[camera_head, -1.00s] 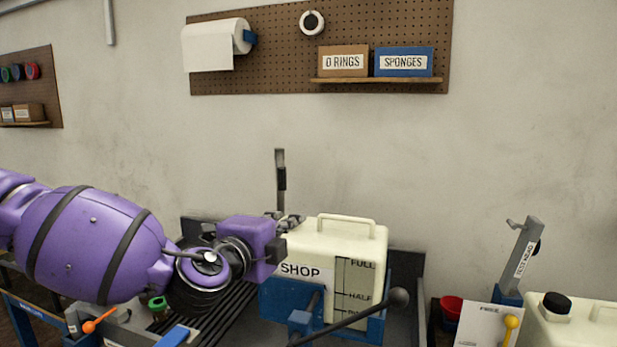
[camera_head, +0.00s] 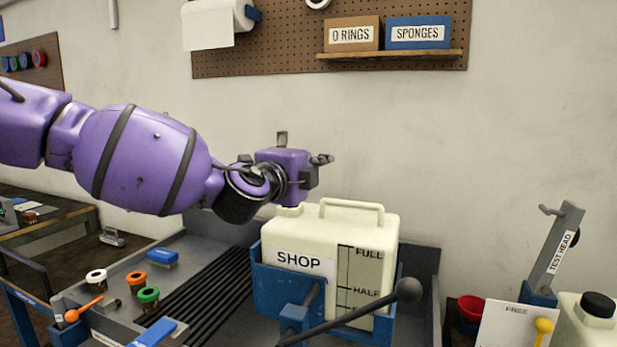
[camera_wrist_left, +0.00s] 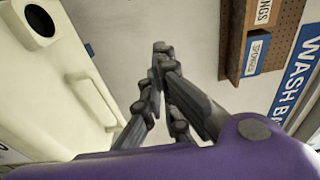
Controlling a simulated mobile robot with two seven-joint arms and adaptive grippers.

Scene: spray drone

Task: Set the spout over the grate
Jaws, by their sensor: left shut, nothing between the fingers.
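A cream tank (camera_head: 375,230) labelled SHOP stands upright in a blue cradle (camera_head: 285,285). In the left wrist view the tank (camera_wrist_left: 85,75) shows a round dark opening in its top. The grate (camera_head: 205,290) is a set of dark parallel bars left of the tank. My right gripper is in neither view.
A black lever with a ball knob (camera_head: 408,290) slants up before the cradle. Several small jars, with a green-rimmed one (camera_head: 149,295), and a blue block (camera_head: 163,257) lie left of the grate. A TEST HEAD stand (camera_head: 560,250) is at right.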

